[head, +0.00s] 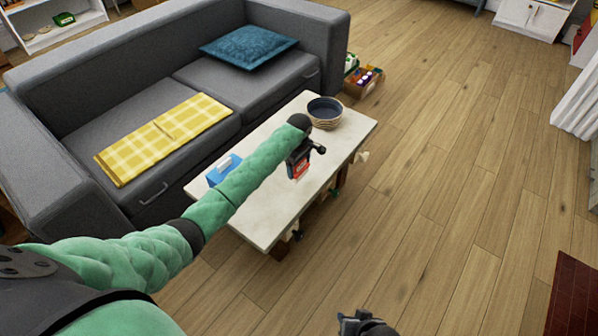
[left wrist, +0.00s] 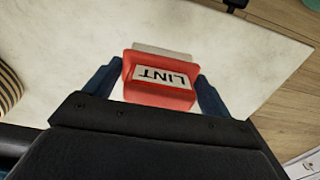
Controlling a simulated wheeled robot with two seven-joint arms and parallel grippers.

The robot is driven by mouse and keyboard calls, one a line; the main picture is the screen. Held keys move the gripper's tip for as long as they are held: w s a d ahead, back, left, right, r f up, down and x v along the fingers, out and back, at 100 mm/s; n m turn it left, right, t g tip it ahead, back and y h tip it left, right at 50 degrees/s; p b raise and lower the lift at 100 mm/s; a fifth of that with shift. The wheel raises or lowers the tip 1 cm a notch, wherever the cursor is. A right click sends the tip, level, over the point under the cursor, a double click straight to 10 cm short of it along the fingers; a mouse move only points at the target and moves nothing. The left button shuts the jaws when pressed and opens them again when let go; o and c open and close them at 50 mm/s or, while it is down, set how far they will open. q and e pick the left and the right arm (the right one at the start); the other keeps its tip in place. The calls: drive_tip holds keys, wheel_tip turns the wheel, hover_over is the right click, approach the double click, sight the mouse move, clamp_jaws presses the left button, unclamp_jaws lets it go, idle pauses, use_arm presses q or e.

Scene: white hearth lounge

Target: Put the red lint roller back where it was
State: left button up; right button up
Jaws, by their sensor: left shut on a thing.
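The red lint roller (head: 300,171) is in my left gripper (head: 298,166), over the white coffee table (head: 262,228). In the left wrist view the roller (left wrist: 160,92) shows its red body and a pale label reading LINT, with a whitish end beyond it. The fingers of my left gripper (left wrist: 157,92) are on both sides of it. Whether the roller touches the tabletop cannot be told. My right gripper (head: 362,322) shows only in part at the bottom of the head view, over the floor and away from the table.
A dark woven bowl (head: 324,112) stands at the table's far end. A blue box (head: 222,170) stands by the table's left edge, partly behind my left arm. The grey sofa (head: 140,85) runs behind the table.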

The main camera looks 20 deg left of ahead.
sight(299, 172)
use_arm(q)
wheel_tip(299, 172, down, 3)
drive_tip(key=shift+f, duration=0.25)
use_arm(e)
drive_tip(key=shift+r, duration=0.25)
use_arm(q)
drive_tip(key=shift+f, duration=0.1)
use_arm(e)
drive_tip(key=shift+r, duration=0.15)
use_arm(q)
drive_tip(key=o, duration=0.9)
use_arm(e)
drive_tip(key=shift+r, duration=0.15)
drive_tip(key=shift+w, duration=0.1)
